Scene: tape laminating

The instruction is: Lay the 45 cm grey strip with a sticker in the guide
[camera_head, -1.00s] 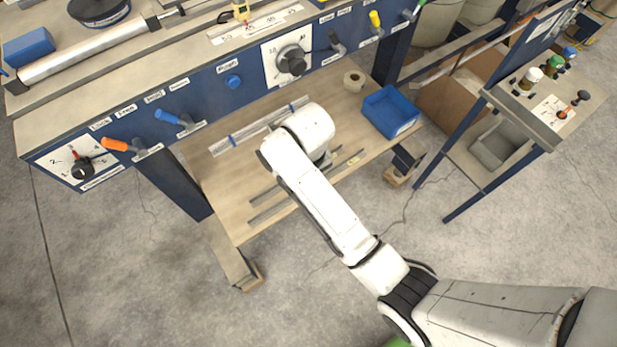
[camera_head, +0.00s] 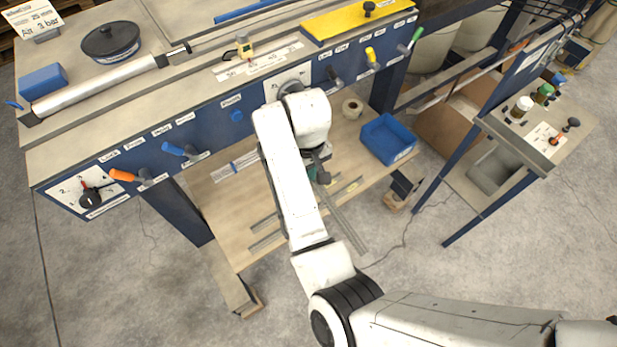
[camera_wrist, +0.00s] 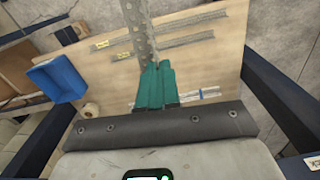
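A long grey strip (camera_wrist: 138,30) is held in my gripper (camera_wrist: 156,84), between its teal fingers, and runs away from them above the shelf. In the head view the strip (camera_head: 343,222) slants down to the right past the shelf's front edge. No sticker shows on its visible part. My gripper (camera_head: 319,173) is mostly hidden behind my arm there. Two grey strips with yellow stickers, an upper one (camera_wrist: 203,19) and a lower one (camera_wrist: 190,40), lie on the wooden shelf (camera_wrist: 216,68). I cannot clearly make out the guide.
A blue bin (camera_head: 386,141) and a tape roll (camera_head: 352,108) stand on the shelf's right. Blue-and-white strips (camera_head: 235,166) lie at its back. Above is the bench with levers, dials and a marked scale (camera_head: 258,62). A side table (camera_head: 475,180) stands at right.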

